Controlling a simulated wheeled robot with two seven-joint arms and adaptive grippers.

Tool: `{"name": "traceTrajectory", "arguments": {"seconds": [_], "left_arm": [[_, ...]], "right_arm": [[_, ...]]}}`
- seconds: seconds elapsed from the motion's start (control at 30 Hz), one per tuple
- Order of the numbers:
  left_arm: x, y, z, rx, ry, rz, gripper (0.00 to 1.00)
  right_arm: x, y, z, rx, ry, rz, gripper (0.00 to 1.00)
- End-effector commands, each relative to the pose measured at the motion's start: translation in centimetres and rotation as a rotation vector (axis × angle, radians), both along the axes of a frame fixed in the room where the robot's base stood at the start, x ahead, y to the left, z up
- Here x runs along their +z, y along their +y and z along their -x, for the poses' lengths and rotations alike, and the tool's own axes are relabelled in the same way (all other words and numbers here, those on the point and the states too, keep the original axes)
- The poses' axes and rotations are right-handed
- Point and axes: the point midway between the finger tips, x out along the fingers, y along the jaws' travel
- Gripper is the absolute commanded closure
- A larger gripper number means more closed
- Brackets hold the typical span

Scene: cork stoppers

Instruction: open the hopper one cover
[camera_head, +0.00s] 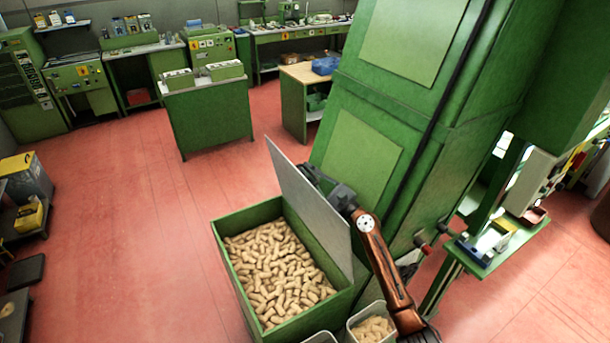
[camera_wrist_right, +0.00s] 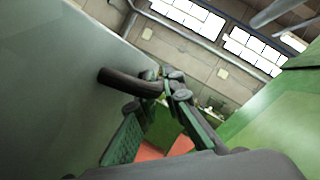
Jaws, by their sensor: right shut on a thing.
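The green hopper (camera_head: 340,306) is full of cork stoppers (camera_head: 275,275). Its flat grey cover (camera_head: 310,205) stands raised along the hopper's right side, tilted steeply, with the corks uncovered. The cover's face also fills the left of the right wrist view (camera_wrist_right: 60,90), with a dark curved handle (camera_wrist_right: 125,82) standing out from it. My right gripper (camera_head: 320,180) is behind the raised cover, on the side by the tall machine, partly hidden by it. In the right wrist view its fingers (camera_wrist_right: 162,100) close around the handle's end. My left gripper is not in view.
A tall green machine (camera_head: 355,160) stands close to the right of the cover and my right arm. A small bin (camera_head: 372,330) with corks sits beside the hopper's front right. The red floor (camera_head: 160,240) to the left is open. Green workbenches line the back.

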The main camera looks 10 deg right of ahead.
Motion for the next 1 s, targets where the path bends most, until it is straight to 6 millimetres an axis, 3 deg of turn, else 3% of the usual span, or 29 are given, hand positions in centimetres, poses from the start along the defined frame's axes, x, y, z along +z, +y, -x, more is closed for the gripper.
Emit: {"name": "traceTrajectory", "arguments": {"seconds": [0.3, 0.33, 0.4, 0.73, 1.0], "left_arm": [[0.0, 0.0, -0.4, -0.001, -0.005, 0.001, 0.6], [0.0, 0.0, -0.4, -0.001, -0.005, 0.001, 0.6], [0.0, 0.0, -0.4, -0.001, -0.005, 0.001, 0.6], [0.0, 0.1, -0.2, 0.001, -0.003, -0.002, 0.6], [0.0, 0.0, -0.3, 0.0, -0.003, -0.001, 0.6]], "right_arm": [[0.1, -0.2, -0.1, -0.004, -0.001, 0.0, 1.0], [0.1, -0.2, -0.1, -0.004, -0.001, 0.0, 0.9], [0.0, -0.2, -0.1, -0.004, -0.001, 0.0, 0.85], [-0.1, -0.2, 0.1, -0.001, 0.001, 0.0, 0.84], [-1.4, -2.4, 3.3, -0.002, 0.002, 0.001, 0.84]]}}
